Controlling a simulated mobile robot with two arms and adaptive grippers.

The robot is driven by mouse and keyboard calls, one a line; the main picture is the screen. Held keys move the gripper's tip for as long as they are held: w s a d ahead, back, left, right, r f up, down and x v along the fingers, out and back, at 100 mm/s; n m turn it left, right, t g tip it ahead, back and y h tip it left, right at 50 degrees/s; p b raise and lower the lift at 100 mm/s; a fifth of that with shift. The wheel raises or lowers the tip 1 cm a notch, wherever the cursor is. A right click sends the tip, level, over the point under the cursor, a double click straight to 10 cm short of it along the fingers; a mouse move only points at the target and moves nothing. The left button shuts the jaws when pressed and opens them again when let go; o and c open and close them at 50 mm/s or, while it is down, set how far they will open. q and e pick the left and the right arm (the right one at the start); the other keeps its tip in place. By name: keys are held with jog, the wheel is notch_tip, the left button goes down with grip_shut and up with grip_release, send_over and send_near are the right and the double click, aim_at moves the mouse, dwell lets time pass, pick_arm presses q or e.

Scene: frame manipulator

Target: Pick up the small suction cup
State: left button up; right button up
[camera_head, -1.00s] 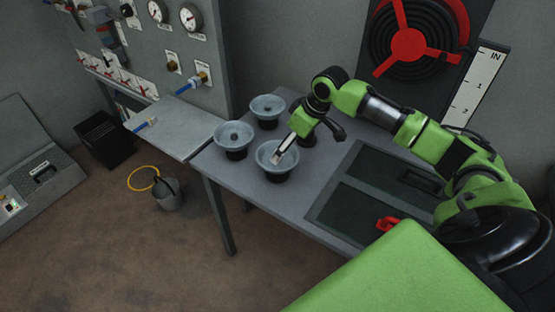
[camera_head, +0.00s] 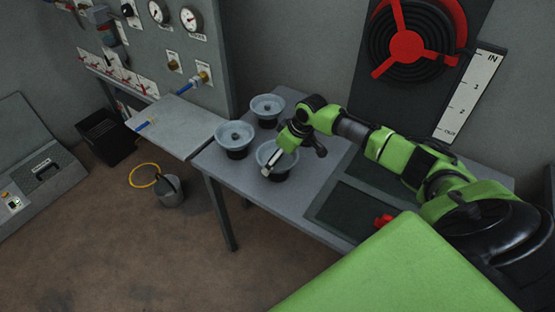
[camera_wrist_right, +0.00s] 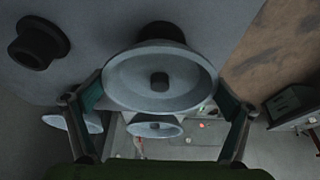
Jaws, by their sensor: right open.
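Three pale grey suction cups with black bases stand on the table in the head view: one at the back (camera_head: 267,106), one at the left (camera_head: 235,135) and one at the front (camera_head: 263,152). Their sizes look similar there. My right gripper (camera_head: 268,171) is at the front cup and partly hides it. In the right wrist view my right gripper (camera_wrist_right: 157,112) is open, its fingers either side of a large-looking cup (camera_wrist_right: 125,80) with a dark centre knob. Another cup (camera_wrist_right: 155,129) shows beyond it, and one (camera_wrist_right: 60,122) is partly behind the left finger. My left gripper is not in view.
The grey table (camera_head: 222,172) has dark inset panels (camera_head: 350,210) with a red handle (camera_head: 382,221) at its front right. A gauge panel (camera_head: 172,45) and light shelf (camera_head: 178,127) stand at the left. A black round object (camera_wrist_right: 38,43) is on the surface in the wrist view.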

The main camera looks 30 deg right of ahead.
jog(key=c, duration=1)
jog(key=shift+c, duration=0.2)
jog(key=shift+r, duration=0.1)
jog(key=shift+r, duration=0.25)
notch_tip(320, 180, up, 9)
jog(key=shift+f+b, duration=0.15)
jog(key=shift+b, duration=0.9)
jog(key=shift+r+p, duration=2.85)
